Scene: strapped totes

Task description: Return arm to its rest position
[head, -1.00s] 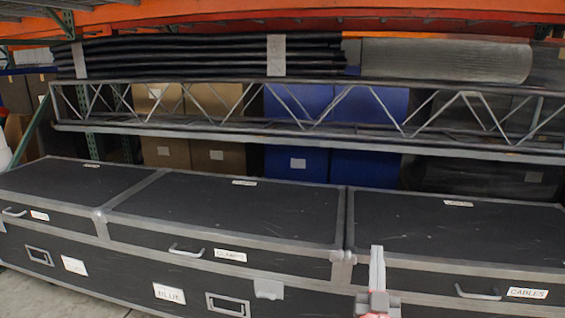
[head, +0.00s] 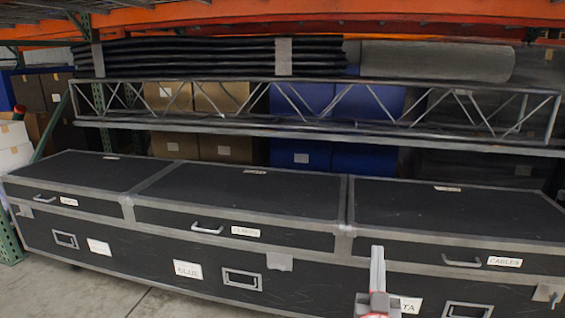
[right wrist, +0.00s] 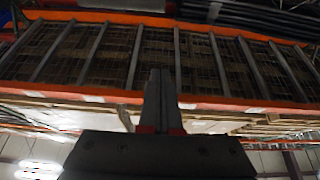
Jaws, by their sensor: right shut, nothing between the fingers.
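My right gripper (head: 377,268) shows at the bottom of the head view, right of centre, with its fingers pointing up. It is in front of the black cases and holds nothing. In the right wrist view the gripper (right wrist: 160,90) is shut, its fingers together, with the rack's upper deck beyond. My left gripper is not in view. A long black case with grey edging (head: 130,242) stands on the floor, with labelled lidded sections (head: 240,190) along its top. All the lids in view are closed.
A metal truss (head: 300,128) runs along the rack behind the cases, with black rolls (head: 190,58) above it. Blue boxes (head: 300,155) and brown boxes (head: 225,150) stand behind. Bare concrete floor (head: 60,290) shows at the lower left.

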